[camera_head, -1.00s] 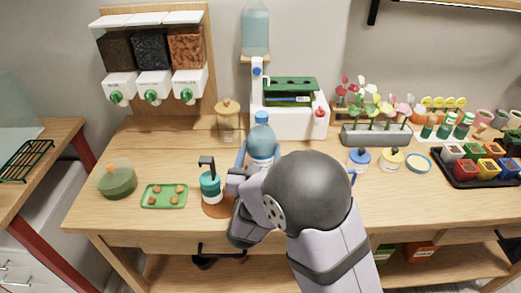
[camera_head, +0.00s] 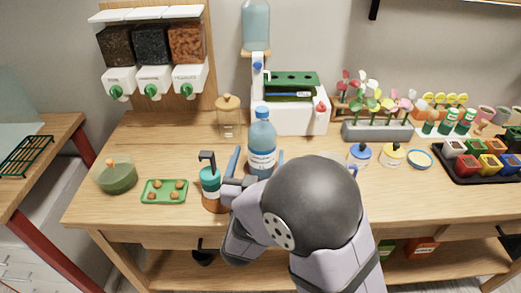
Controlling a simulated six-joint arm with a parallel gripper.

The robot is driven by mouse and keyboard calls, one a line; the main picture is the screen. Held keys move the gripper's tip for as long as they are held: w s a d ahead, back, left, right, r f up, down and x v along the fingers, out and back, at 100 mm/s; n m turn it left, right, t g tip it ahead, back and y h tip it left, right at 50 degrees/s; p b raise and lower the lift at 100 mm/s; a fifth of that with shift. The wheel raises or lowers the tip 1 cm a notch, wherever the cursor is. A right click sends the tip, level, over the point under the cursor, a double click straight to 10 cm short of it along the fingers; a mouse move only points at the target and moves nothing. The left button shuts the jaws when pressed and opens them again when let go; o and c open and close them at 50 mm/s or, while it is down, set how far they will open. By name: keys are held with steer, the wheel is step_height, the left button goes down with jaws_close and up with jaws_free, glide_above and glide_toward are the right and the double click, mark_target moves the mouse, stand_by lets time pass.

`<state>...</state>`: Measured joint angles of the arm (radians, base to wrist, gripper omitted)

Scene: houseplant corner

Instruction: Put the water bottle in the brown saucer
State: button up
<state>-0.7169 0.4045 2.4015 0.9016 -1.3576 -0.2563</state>
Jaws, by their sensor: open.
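The water bottle (camera_head: 262,143) is clear blue with a pale label and a blue cap, standing upright near the middle of the table. My gripper (camera_head: 257,157) is open, with one blue finger at the bottle's left and the other partly seen at its right. I cannot tell whether the fingers touch it. The bottle's base is hidden behind my wrist. A brown saucer-like patch (camera_head: 207,208) shows at the foot of a teal pump bottle (camera_head: 210,183), left of my gripper. My wrist hides part of it.
A green tray with brown balls (camera_head: 164,191) and a green bowl (camera_head: 117,177) are at the left. A corked jar (camera_head: 228,117) and a white machine (camera_head: 290,105) stand behind the water bottle. Small jars (camera_head: 360,154) and a planter (camera_head: 377,131) are at the right.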

steer(key=s+a, duration=0.1)
steer(key=s, duration=0.6)
steer(key=shift+b, duration=0.35)
steer(key=f+g+y+p, duration=0.1)
steer(key=g+p, duration=0.1)
steer(key=g, duration=0.1)
steer(key=d+f+n+g+y+p, duration=0.1)
steer(key=f+g+y+p, duration=0.1)
steer(key=d+f+g+y+p, duration=0.1)
steer(key=f+g+p, duration=0.1)
steer(key=g, duration=0.1)
steer(key=shift+w+g+y, duration=0.2)
steer(key=shift+g+y, duration=0.1)
steer(key=shift+y, duration=0.1)
steer(key=s+d+g, duration=0.1)
steer(key=s+d+f+g+p, duration=0.1)
steer(key=s, duration=0.1)
steer(key=shift+s+d+n+p, duration=0.25)
steer(key=shift+d+n+p, duration=0.05)
steer(key=shift+d+n, duration=0.1)
steer(key=s+d+r+g+h+p, duration=0.1)
steer(key=s+d+g+h+p, duration=0.1)
steer(key=s+d+g, duration=0.5)
steer(key=s+d, duration=0.4)
steer(key=s, duration=0.3)
